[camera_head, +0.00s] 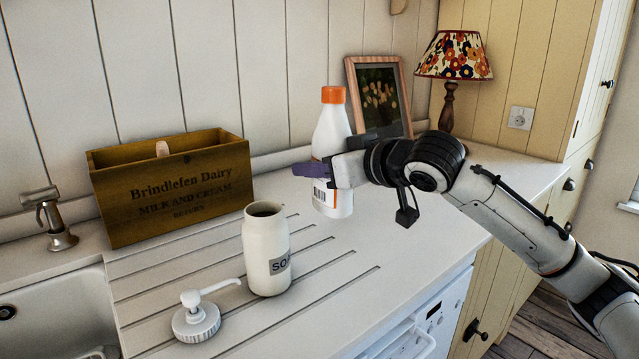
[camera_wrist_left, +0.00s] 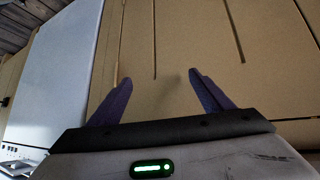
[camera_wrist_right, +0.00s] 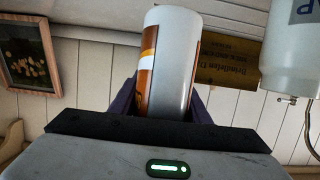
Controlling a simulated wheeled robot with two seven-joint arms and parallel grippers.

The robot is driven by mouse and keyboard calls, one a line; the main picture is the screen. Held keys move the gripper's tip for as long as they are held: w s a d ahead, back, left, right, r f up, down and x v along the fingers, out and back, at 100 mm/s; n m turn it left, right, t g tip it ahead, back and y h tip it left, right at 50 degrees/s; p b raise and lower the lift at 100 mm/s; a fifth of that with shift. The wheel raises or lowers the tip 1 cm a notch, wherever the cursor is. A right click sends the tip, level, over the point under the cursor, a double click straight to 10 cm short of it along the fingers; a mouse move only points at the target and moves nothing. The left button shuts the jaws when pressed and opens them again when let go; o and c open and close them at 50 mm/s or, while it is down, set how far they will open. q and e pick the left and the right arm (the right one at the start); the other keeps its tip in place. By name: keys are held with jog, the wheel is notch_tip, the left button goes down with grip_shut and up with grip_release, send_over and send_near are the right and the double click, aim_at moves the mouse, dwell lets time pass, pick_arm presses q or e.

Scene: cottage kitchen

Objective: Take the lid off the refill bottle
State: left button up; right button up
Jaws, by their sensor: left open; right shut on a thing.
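The refill bottle (camera_head: 331,134), white with an orange lid (camera_head: 333,95), is upright at the back of the counter. My right gripper (camera_head: 308,170) is shut around its lower body, and the lid is on. The bottle (camera_wrist_right: 177,60) also fills the middle of the right wrist view between the fingers; I cannot tell whether its base touches the counter. The white soap jar (camera_head: 266,250) stands open in front, its pump top (camera_head: 197,318) lying beside it. My left gripper (camera_wrist_left: 158,85) is open and empty, facing cream boarding in the left wrist view; it is outside the head view.
A wooden dairy crate (camera_head: 172,190) stands at the back left, beside the sink (camera_head: 50,300) and tap (camera_head: 50,225). A framed picture (camera_head: 380,97) and a lamp (camera_head: 455,60) stand behind my right arm.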

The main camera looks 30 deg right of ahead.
jog(key=shift+r, duration=0.85)
jog(key=o, duration=0.5)
jog(key=shift+c, duration=0.2)
jog(key=c, duration=0.7)
